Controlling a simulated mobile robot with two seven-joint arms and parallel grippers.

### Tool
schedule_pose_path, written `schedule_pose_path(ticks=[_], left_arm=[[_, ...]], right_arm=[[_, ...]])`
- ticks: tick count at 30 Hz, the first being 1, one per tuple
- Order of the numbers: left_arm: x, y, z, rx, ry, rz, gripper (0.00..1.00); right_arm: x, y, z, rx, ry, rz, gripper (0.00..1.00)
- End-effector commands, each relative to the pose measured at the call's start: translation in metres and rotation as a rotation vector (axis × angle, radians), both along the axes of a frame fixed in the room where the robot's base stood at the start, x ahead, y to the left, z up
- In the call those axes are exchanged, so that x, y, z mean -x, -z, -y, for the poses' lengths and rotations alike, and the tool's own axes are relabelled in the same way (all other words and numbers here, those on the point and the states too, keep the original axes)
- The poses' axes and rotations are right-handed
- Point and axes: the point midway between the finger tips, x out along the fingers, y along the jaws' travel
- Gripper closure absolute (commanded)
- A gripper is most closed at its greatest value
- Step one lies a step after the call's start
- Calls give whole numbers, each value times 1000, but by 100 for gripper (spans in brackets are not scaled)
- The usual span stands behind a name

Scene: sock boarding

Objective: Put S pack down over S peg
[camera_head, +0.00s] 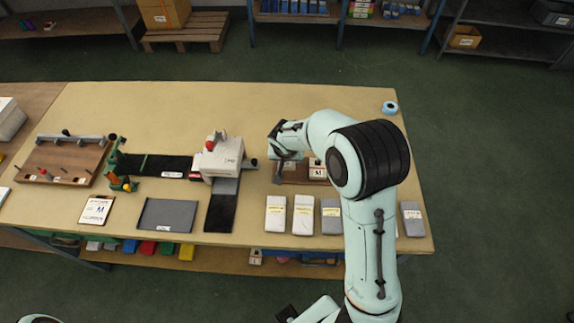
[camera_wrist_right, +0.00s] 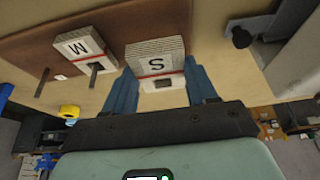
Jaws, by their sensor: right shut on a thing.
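The S pack (camera_wrist_right: 156,64) is a white block with a red band and a black S. My right gripper (camera_wrist_right: 163,88) is shut on it, with one blue finger on each side; it also shows in the head view (camera_head: 287,172). The pack is at the end of the brown peg board (camera_wrist_right: 118,20). The S peg cannot be made out, and I cannot tell whether the pack is around it. The M pack (camera_wrist_right: 83,50) is beside the S pack on the board, apart from it. My left gripper is not in view.
Another peg (camera_wrist_right: 45,83) stands bare on the board. White packs (camera_head: 303,214) and grey packs (camera_head: 411,218) lie along the table's front edge. A white machine (camera_head: 222,158) stands left of the gripper. A blue tape roll (camera_head: 390,107) lies at the back right.

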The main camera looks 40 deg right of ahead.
Motion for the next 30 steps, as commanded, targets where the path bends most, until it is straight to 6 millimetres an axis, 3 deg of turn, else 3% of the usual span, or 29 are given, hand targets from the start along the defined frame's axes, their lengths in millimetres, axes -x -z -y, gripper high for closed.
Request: schedule_pose_path(ticks=[9,24,25,26,27,30], left_arm=[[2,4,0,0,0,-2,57],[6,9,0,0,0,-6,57],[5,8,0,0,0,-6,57],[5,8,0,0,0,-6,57],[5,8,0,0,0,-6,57],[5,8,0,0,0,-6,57]], right_arm=[[1,41,0,1,0,-2,73],[0,48,0,0,-1,0,73],[0,47,0,0,-1,0,33],[0,47,0,0,-1,0,24],[0,47,0,0,-1,0,18],[0,47,0,0,-1,0,18]])
